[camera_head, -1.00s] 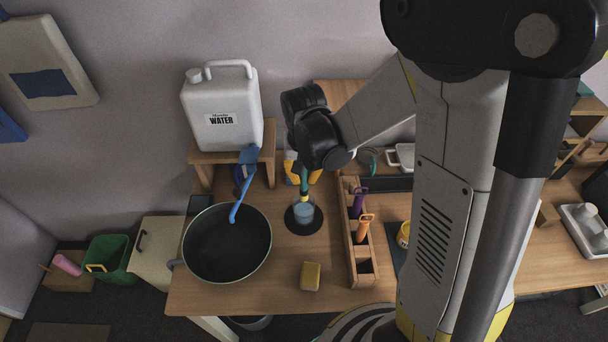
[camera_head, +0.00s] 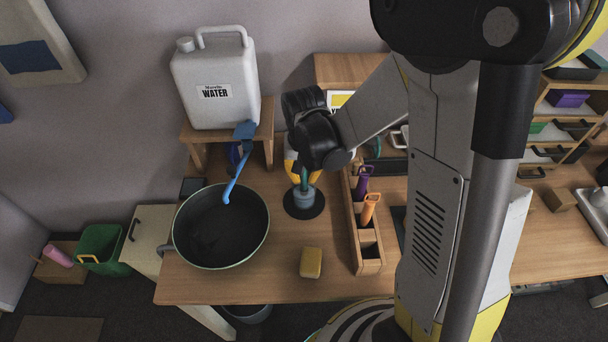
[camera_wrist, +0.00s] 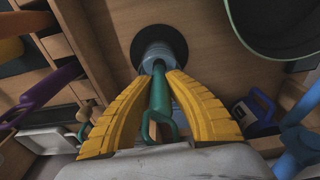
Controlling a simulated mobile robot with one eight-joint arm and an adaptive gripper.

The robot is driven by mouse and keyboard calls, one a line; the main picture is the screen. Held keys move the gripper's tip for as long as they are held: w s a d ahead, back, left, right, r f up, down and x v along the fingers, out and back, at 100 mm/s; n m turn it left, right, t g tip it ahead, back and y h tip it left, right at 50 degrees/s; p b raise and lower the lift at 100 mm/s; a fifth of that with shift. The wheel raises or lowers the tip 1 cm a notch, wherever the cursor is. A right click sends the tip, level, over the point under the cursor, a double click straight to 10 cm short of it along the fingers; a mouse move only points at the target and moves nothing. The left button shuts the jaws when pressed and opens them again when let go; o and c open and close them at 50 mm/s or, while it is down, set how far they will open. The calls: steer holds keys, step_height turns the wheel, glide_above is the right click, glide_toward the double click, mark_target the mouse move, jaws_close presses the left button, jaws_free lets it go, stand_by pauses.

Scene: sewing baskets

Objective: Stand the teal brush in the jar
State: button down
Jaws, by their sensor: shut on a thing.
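The teal brush (camera_wrist: 159,97) is upright between the yellow fingers of my gripper (camera_wrist: 158,70), which are shut on its handle. Its handle end with a loop points toward the wrist camera. The lower end is inside the blue-grey jar (camera_wrist: 157,52), hidden by the jar's wall and the fingers. In the head view the jar (camera_head: 304,199) stands on a round black mat (camera_head: 304,211), with the teal handle (camera_head: 304,179) rising from it to my gripper (camera_head: 303,174). I cannot tell whether the brush touches the jar's bottom.
A dark pot (camera_head: 221,242) with a blue long-handled tool (camera_head: 236,180) stands left of the jar. A wooden rack (camera_head: 366,262) with purple and orange handles stands right. A yellow sponge (camera_head: 311,262) lies in front. A white water jug (camera_head: 216,82) stands on a stool behind.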

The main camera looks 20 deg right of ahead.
steer(key=shift+f, duration=0.4)
steer(key=c, duration=1.4)
jaws_free()
steer(key=shift+r, duration=0.15)
steer(key=r, duration=0.4)
steer(key=s+r, duration=0.1)
steer(key=r, duration=0.6)
steer(key=shift+s+a+r, duration=0.15)
steer(key=shift+a+r, duration=0.1)
steer(key=shift+r, duration=0.15)
